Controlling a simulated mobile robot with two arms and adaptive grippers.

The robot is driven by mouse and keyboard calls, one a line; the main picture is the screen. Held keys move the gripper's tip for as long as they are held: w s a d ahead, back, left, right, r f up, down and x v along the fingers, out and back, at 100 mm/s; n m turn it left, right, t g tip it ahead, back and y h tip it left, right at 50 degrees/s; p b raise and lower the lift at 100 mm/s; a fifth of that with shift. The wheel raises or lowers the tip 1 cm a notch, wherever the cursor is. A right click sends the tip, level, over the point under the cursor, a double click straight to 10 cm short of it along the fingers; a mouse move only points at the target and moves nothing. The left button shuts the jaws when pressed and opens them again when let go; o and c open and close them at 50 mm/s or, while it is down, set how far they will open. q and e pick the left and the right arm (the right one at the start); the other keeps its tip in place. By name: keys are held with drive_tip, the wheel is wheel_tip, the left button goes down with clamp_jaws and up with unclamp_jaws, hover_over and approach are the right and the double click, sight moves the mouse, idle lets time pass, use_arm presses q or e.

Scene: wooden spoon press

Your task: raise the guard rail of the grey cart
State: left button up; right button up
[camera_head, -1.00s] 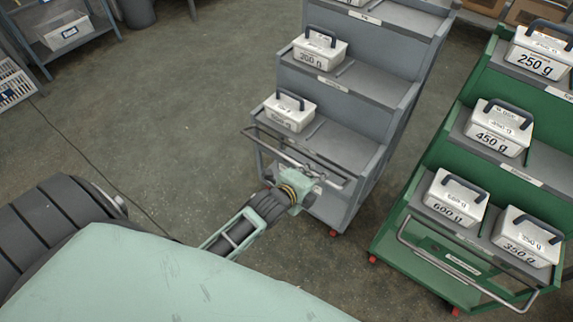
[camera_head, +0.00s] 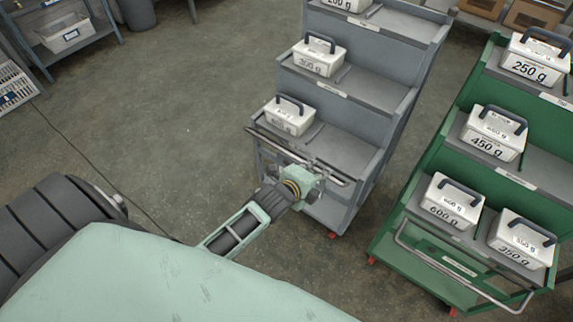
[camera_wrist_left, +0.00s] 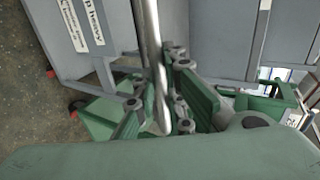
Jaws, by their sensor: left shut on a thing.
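The grey cart (camera_head: 388,100) stands in the centre of the head view with several stepped shelves. Its guard rail (camera_head: 266,142) is a metal bar across the front of the lowest visible shelf. My left gripper (camera_head: 308,174) is at the middle of this rail, and its fingertips are mostly hidden behind the wrist. In the left wrist view the green fingers (camera_wrist_left: 165,100) of my left gripper are shut on the metal rail (camera_wrist_left: 150,30), one on each side of it. My right gripper is not in view.
White labelled boxes (camera_head: 290,122) with dark handles stand on the grey cart's shelves. A green cart (camera_head: 480,72) with several boxes and its own front rail (camera_head: 440,262) stands to the right. The floor left of the grey cart (camera_head: 190,110) is clear apart from a thin cable.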

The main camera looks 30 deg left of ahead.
use_arm(q)
drive_tip(key=w+r+p, duration=0.1)
drive_tip(key=w+r, duration=0.1)
drive_tip(key=w, duration=0.3)
drive_tip(key=shift+w+r, duration=0.4)
idle(0.5)
drive_tip(key=shift+d, duration=0.1)
drive_tip(key=o, duration=0.6)
drive_tip(key=shift+w+r, duration=0.1)
drive_tip(key=shift+c, duration=0.2)
drive_tip(key=o, duration=0.6)
drive_tip(key=shift+f, duration=0.25)
drive_tip(key=shift+s, duration=0.2)
